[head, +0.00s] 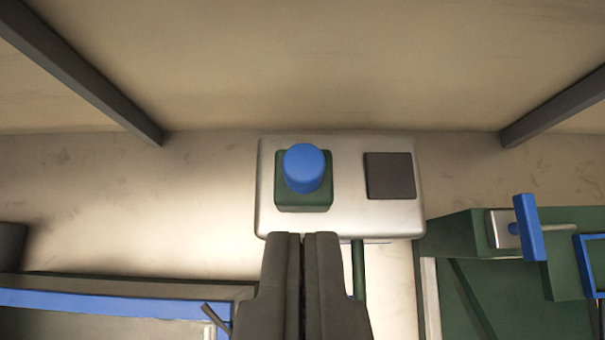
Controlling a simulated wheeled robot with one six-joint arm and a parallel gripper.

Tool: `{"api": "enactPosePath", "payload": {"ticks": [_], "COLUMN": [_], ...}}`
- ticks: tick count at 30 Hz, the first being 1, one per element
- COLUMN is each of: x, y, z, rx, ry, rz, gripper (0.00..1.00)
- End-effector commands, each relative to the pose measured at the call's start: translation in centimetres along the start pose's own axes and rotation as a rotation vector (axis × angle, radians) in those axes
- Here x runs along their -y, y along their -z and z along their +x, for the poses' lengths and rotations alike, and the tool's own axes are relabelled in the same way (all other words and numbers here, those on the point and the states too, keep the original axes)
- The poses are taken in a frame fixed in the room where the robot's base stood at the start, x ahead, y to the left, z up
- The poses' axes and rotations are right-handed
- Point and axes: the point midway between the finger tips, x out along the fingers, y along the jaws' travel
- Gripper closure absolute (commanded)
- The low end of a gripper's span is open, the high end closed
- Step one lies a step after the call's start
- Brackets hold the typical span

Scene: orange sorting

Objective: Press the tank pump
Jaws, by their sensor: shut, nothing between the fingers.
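A blue round button (304,168), likely the tank pump's, stands out from a dark green square base (304,203). The base sits on the left half of a pale metal panel (348,218) fixed to the wall. My gripper (302,238) is shut and empty. Its dark fingertips are at the panel's lower edge in the picture, below the button and in line with it. A gap shows between the fingertips and the button; I cannot tell the depth between them.
A dark square plate (389,176) is on the panel's right half. A green machine with a blue lever (527,228) stands at the right. A blue-rimmed tank or tray (110,301) is at lower left. Dark beams (85,72) cross the upper corners.

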Motion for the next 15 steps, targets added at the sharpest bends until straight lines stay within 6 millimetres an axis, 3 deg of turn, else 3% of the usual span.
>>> {"api": "enactPosePath", "payload": {"ticks": [5, 15], "x": [0.0, 0.0], "y": [0.0, -0.1], "z": [1.2, 6.8], "rx": [0.001, 0.002], "ry": [0.0, 0.0], "rz": [0.0, 0.0], "gripper": [1.0, 1.0]}}
